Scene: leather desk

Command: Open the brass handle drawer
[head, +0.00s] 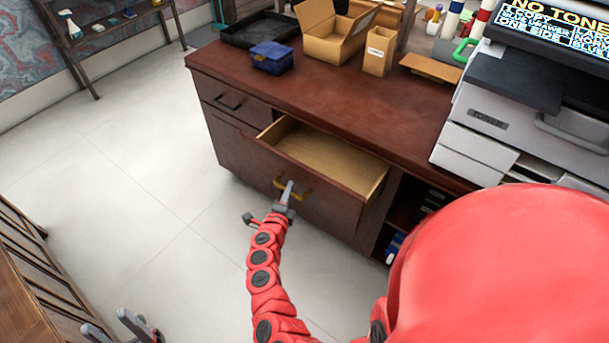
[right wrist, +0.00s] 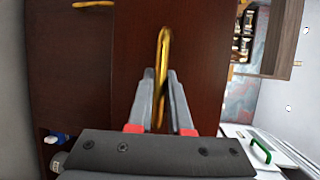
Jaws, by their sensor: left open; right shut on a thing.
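The brass handle (head: 303,195) is on the front of a wide dark wood drawer (head: 325,157). The drawer is pulled out from the desk, and its light wood inside looks empty. My right gripper (head: 284,198) is at the handle in the head view. In the right wrist view the brass handle (right wrist: 164,50) runs between the two fingers of my right gripper (right wrist: 161,75), which is shut on it. My left gripper (head: 115,326) is open and empty, low at the left of the head view, away from the desk.
The desk top (head: 345,95) bears a blue box (head: 272,60), an open cardboard box (head: 335,35), a black tray (head: 260,30) and a large printer (head: 520,110). A closed drawer (head: 235,103) is left of the open one. Floor (head: 150,170) left of the desk is clear.

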